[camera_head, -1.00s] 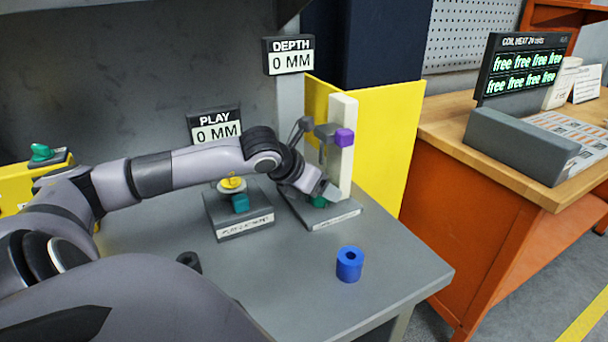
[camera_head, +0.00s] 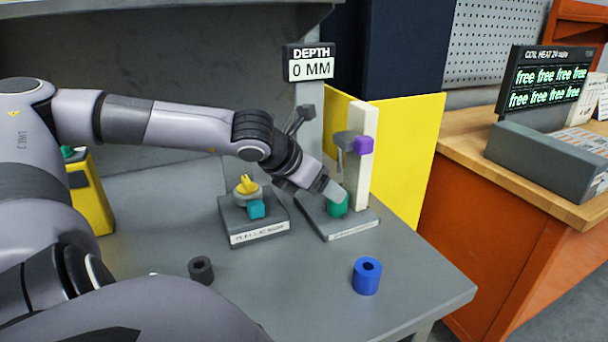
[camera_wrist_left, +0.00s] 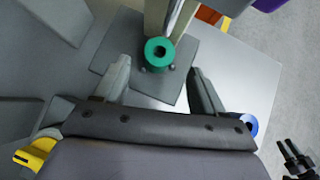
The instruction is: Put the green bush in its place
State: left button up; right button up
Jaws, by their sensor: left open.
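The green bush (camera_head: 338,207) stands upright on the grey base (camera_head: 355,226) of a press stand, in front of its white upright. In the left wrist view the green bush (camera_wrist_left: 159,53) shows from above, with a dark hole in its middle. My left gripper (camera_head: 333,191) is at the bush and hides part of it in the head view. In the left wrist view my left gripper (camera_wrist_left: 160,76) is open, with one finger to each side of the bush and visible gaps between.
A blue bush (camera_head: 367,276) and a black bush (camera_head: 201,270) stand on the grey table. A labelled block (camera_head: 257,231) with yellow and teal parts is left of the stand. The purple-tipped press arm (camera_head: 364,145) is above. The DEPTH display (camera_head: 311,68) reads 0 MM.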

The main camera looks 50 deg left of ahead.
pick_arm(q)
jog(key=v, duration=0.5)
jog(key=shift+s+r, duration=0.2)
jog(key=shift+s, duration=0.05)
dwell(0.7)
